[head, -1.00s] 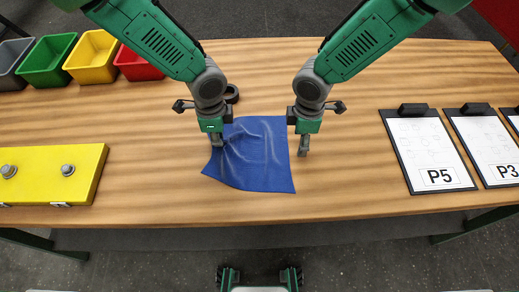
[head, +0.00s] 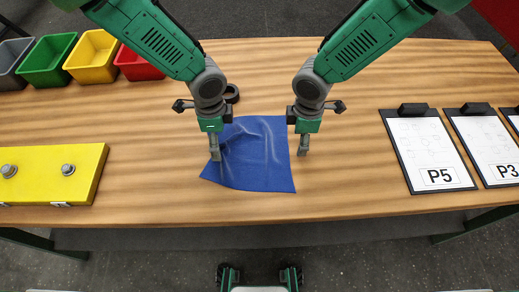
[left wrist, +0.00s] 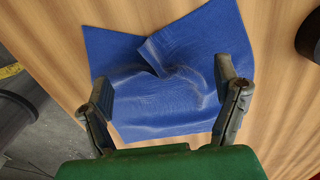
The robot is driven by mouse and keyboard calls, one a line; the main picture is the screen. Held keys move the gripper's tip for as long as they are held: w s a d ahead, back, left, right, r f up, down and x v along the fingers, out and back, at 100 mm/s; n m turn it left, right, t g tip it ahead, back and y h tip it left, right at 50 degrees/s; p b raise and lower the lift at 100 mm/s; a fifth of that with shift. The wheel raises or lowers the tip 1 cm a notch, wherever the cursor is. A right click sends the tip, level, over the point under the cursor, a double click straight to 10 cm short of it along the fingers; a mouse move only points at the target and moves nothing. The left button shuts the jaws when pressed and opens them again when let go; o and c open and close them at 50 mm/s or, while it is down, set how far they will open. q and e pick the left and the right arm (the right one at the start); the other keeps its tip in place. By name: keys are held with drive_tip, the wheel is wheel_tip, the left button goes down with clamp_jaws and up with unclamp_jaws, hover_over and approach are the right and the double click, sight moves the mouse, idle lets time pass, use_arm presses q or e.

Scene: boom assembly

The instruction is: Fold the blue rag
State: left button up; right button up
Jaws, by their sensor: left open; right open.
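The blue rag (head: 256,162) lies on the wooden table in front of me, mostly spread out, with raised wrinkles toward its left side. It also shows in the left wrist view (left wrist: 190,50), with a ridge and a fold near its middle. My left gripper (head: 215,156) is at the rag's left edge. In the left wrist view its two fingers (left wrist: 165,95) are wide apart, with wrinkled cloth between them. My right gripper (head: 302,150) is open beside the rag's right edge. The head view does not show clearly whether its fingers touch the cloth.
A yellow block with knobs (head: 55,174) lies at the left. Green (head: 46,62), yellow (head: 92,58) and red (head: 138,66) bins stand at the back left. A clipboard marked P5 (head: 427,150) lies at the right. A dark round object (head: 232,93) sits behind the rag.

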use_arm(q)
drive_tip(key=shift+a, duration=0.1)
drive_tip(key=shift+r, duration=0.25)
use_arm(e)
drive_tip(key=shift+a+r, duration=0.15)
use_arm(q)
drive_tip(key=r, duration=0.1)
drive_tip(key=r+p, duration=0.1)
drive_tip(key=shift+a+r, duration=0.2)
drive_tip(key=shift+r, duration=0.1)
use_arm(e)
drive_tip(key=shift+a+r, duration=0.15)
drive_tip(key=shift+r, duration=0.35)
use_arm(q)
drive_tip(key=shift+d+r, duration=0.2)
drive_tip(key=shift+r, duration=1)
use_arm(e)
drive_tip(key=shift+d+f, duration=0.15)
drive_tip(key=shift+d, duration=0.05)
